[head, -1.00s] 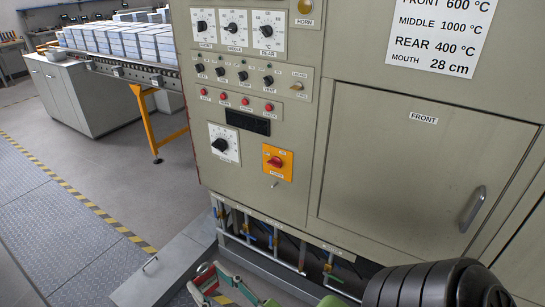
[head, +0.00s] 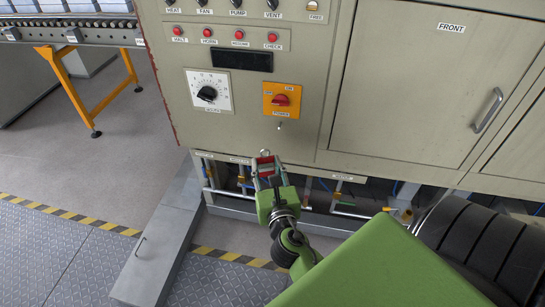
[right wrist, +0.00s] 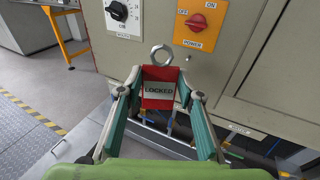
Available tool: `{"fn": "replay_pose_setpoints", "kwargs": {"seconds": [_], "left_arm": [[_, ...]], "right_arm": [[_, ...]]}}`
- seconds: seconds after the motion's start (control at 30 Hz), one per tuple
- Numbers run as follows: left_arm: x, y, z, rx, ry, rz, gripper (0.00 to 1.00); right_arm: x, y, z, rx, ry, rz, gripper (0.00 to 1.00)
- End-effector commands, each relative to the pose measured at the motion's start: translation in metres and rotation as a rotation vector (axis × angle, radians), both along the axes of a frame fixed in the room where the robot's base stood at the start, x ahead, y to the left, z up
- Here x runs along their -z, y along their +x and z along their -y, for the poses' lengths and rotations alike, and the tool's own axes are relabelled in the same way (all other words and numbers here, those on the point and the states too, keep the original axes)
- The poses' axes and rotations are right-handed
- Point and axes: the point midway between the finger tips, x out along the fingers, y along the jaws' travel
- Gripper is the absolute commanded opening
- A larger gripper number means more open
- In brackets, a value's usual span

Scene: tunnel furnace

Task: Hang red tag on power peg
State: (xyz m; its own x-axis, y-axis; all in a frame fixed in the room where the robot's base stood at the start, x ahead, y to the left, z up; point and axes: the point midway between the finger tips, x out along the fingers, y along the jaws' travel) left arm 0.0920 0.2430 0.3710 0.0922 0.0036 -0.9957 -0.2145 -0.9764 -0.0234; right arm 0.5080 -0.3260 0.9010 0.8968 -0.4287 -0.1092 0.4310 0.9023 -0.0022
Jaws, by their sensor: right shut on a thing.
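The red tag (right wrist: 160,88) has a white "LOCKED" label and a metal ring on top; it also shows small in the head view (head: 265,163). My right gripper (right wrist: 159,94) is shut on the tag and holds it upright, ring up, in front of the furnace panel. In the head view my right gripper (head: 266,171) is below the orange power switch plate (head: 281,99), slightly left of it. The power peg (head: 280,125) is a small metal pin just under that plate. The ring is below the peg and apart from it. My left gripper is not in view.
The panel (head: 240,140) has a black dial (head: 207,93) left of the power switch. Pipes and valves (head: 330,197) run under the panel's lower edge. A grey step (head: 165,245) lies at the lower left, with open floor beyond.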

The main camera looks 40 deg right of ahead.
Motion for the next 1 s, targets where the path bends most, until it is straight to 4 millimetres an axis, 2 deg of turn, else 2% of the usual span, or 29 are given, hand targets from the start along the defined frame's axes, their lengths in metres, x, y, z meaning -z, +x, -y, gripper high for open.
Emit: {"fn": "replay_pose_setpoints", "kwargs": {"seconds": [0.03, 0.2, 0.4, 0.6, 1.0], "left_arm": [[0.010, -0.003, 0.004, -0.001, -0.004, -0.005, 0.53], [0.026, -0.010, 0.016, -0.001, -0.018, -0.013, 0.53], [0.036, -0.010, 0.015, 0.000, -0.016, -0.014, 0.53], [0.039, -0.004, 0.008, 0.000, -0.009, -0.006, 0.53], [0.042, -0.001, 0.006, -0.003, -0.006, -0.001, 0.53]], "right_arm": [[0.016, 0.017, 0.016, 0.055, 0.007, -0.005, 0.19], [0.053, 0.060, 0.062, 0.228, 0.030, -0.043, 0.19], [0.082, 0.092, 0.089, 0.362, 0.053, -0.072, 0.19], [0.092, 0.102, 0.096, 0.410, 0.063, -0.082, 0.19], [0.094, 0.103, 0.092, 0.412, 0.064, -0.082, 0.19]]}}
